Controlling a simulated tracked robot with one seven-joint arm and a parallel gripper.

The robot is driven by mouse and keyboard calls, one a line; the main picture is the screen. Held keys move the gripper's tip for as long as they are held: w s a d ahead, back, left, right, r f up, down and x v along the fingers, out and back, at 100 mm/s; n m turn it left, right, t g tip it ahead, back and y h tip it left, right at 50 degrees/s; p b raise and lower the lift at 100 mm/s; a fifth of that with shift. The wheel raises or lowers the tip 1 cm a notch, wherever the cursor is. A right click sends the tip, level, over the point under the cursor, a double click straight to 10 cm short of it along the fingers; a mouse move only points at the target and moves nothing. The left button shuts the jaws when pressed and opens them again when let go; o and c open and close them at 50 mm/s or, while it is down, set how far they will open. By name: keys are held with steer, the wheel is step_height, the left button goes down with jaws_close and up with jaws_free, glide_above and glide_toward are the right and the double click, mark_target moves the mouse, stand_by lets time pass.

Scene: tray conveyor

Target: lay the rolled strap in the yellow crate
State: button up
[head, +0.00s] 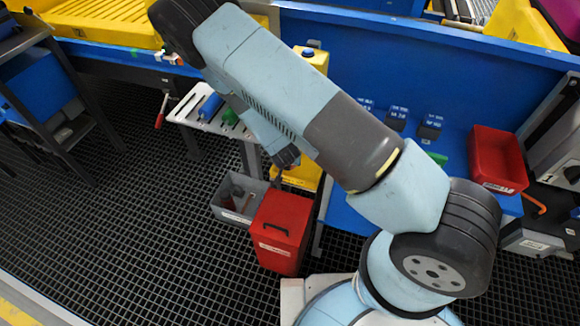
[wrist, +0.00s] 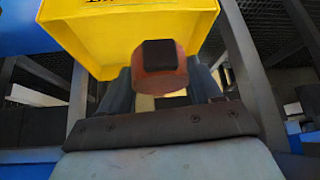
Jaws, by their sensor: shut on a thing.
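My gripper (head: 284,166) hangs at the end of the arm, near the middle of the head view. In the wrist view its two dark fingers (wrist: 162,84) are shut on the rolled strap (wrist: 153,77), a reddish-brown roll with a black square patch. The yellow crate (wrist: 140,42) fills the top of the wrist view, and the strap overlaps its lower edge there. In the head view the crate (head: 302,176) is just below and right of my gripper, partly hidden by my arm and a red box. The strap is not clear in the head view.
The red box (head: 283,230) and a grey bin (head: 236,199) holding dark items stand close by. A slatted table (head: 205,112) carries a blue roll and a green item. A red tray (head: 497,160) is at the right. Dark grid floor (head: 110,210) is open at left.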

mark_target(290, 172)
steer(key=shift+w+d, duration=0.2)
steer(key=shift+w, duration=0.95)
step_height(290, 172, down, 2)
steer(key=shift+f, duration=2.5)
steer(key=o, duration=1.1)
steer(key=shift+c, duration=0.2)
steer(key=shift+r, duration=0.1)
steer(key=v, duration=1.1)
steer(key=shift+s+r, duration=0.2)
steer(key=shift+r, duration=0.15)
steer(key=shift+a, duration=0.15)
